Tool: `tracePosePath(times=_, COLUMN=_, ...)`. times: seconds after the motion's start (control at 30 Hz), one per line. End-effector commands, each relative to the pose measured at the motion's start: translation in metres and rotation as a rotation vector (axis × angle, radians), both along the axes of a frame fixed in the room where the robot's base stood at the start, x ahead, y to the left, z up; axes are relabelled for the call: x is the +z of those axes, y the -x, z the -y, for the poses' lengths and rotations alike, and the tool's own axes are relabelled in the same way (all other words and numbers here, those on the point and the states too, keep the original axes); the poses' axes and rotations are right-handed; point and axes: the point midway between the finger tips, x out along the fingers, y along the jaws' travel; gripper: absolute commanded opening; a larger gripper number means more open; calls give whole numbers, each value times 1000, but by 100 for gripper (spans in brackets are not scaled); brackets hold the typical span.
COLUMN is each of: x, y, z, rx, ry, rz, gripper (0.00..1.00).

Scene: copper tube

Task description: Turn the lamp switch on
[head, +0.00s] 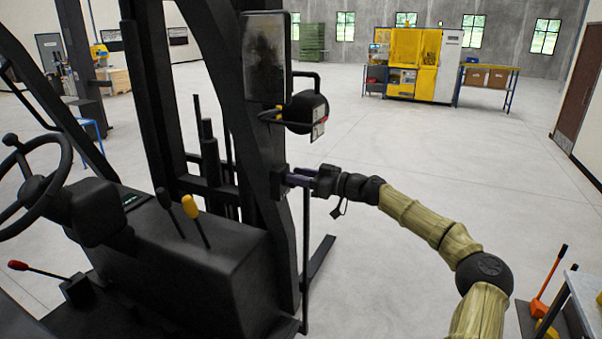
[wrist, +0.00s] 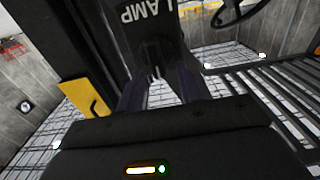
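The lamp switch is a dark housing (wrist: 150,40) with white LAMP lettering, at the top middle of the wrist view. In the head view a small dark box (head: 279,183) on the forklift's front pillar is at the same place. My gripper (head: 287,181) reaches this box from the right. The switch's exact position is too dark to read.
The forklift's lamp (head: 306,112) and mirror (head: 265,58) are above my gripper. A thin vertical bar (head: 306,260) stands just below it. The steering wheel (head: 35,185) and levers are at the left. Open floor (head: 400,130) lies behind and to the right.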

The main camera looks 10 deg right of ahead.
Motion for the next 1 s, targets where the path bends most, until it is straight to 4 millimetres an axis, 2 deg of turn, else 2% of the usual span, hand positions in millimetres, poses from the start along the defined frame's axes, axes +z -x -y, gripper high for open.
tracePosePath(times=0.13, x=0, y=0, z=3, rx=-4, ry=0, rz=0, gripper=36)
tracePosePath(times=0.17, x=0, y=0, z=3, rx=-4, ry=0, rz=0, gripper=32)
tracePosePath(times=0.33, x=0, y=0, z=4, rx=-5, ry=0, rz=0, gripper=0)
tracePosePath(times=0.73, x=-2, y=0, z=4, rx=-4, ry=-19, rz=-26, gripper=0)
tracePosePath(times=1.0, x=-5, y=-2, z=5, rx=-4, ry=-90, rz=-126, gripper=0)
